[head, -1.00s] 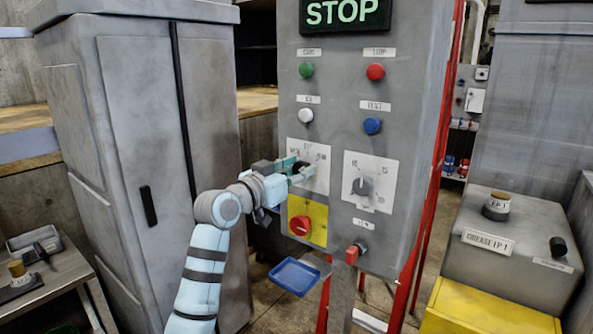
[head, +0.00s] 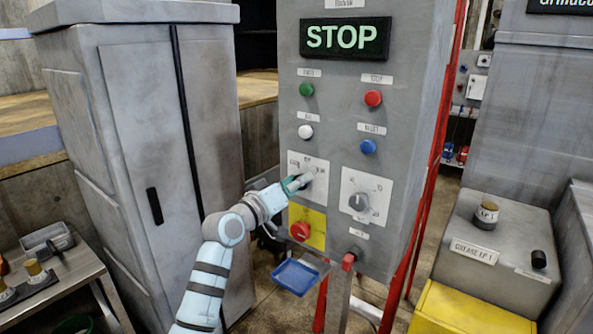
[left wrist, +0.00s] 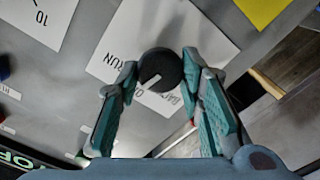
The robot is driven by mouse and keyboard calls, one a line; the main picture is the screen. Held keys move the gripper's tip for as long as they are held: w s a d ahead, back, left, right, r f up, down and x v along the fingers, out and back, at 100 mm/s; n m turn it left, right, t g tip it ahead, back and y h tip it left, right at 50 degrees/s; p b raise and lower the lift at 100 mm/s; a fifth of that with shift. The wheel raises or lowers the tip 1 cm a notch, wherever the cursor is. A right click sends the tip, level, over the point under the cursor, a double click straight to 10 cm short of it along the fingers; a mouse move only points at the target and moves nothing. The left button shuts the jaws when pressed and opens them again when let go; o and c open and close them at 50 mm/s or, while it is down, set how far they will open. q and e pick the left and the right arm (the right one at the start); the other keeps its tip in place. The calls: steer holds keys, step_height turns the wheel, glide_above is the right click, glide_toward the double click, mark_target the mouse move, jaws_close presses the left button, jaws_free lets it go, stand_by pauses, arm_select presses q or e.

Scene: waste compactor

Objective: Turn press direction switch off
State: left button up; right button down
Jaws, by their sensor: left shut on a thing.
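The press direction switch is a dark round knob (left wrist: 162,68) with a white pointer line, on a white label plate (head: 315,166) on the left of the grey control panel. In the left wrist view the pointer slants down and left, towards lettering that is partly hidden. "RUN" can be read beside it. My left gripper (head: 297,184) is at the plate, its teal fingers shut on the knob from two sides; it also shows in the left wrist view (left wrist: 160,72). In the head view the gripper covers part of the knob. My right gripper is not in view.
A second selector knob (head: 358,202) is to the right. A red knob (head: 300,231) on a yellow plate lies just below. Green (head: 306,90), red (head: 373,98), white (head: 305,132) and blue (head: 368,146) buttons are above. A blue tray (head: 296,277) juts out below the panel.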

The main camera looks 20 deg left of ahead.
arm_select(q)
steer(key=shift+n+p, duration=0.95)
steer(key=shift+n, duration=0.15)
steer(key=o, duration=1.1)
steer(key=shift+a, duration=0.1)
steer(key=shift+o, duration=0.2)
steer(key=v, duration=1.2)
steer(key=shift+f, duration=0.1)
